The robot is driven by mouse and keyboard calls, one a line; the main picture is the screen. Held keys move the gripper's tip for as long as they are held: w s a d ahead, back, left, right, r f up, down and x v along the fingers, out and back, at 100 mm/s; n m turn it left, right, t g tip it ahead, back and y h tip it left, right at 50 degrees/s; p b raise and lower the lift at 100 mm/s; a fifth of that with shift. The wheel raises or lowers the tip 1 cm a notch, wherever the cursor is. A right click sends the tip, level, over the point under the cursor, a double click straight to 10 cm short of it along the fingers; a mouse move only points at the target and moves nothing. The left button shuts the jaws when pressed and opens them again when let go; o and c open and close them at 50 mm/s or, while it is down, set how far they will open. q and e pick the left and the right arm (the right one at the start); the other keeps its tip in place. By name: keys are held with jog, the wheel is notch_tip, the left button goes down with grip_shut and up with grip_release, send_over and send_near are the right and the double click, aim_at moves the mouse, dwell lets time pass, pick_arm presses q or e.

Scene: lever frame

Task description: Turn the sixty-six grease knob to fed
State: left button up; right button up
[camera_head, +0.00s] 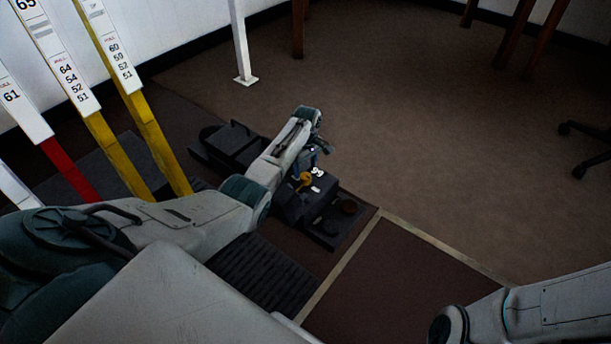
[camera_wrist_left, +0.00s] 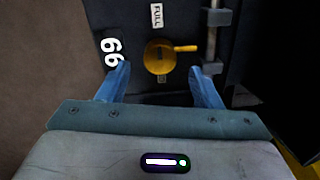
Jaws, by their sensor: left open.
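The grease knob is a yellow round knob (camera_wrist_left: 159,57) with a short handle pointing right in the left wrist view. It sits on a dark box, beside a white 66 label (camera_wrist_left: 112,51). In the head view the yellow knob (camera_head: 305,179) shows on the dark box (camera_head: 290,205). My left gripper (camera_wrist_left: 159,78) is open and empty, its blue fingers spread at either side of the knob's lower edge. My right gripper is out of view.
A metal rod with brackets (camera_wrist_left: 212,40) stands right of the knob. Tall levers with red (camera_head: 68,168) and yellow (camera_head: 120,155) shafts and numbered white plates rise at the left. A white post (camera_head: 241,45) stands behind. Brown floor is open at the right.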

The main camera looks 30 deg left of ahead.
aim_at(305, 175)
pick_arm(q)
jog(key=shift+f+b, duration=1.1)
jog(key=shift+f, duration=0.75)
jog(key=shift+c, duration=0.2)
jog(key=c, duration=0.9)
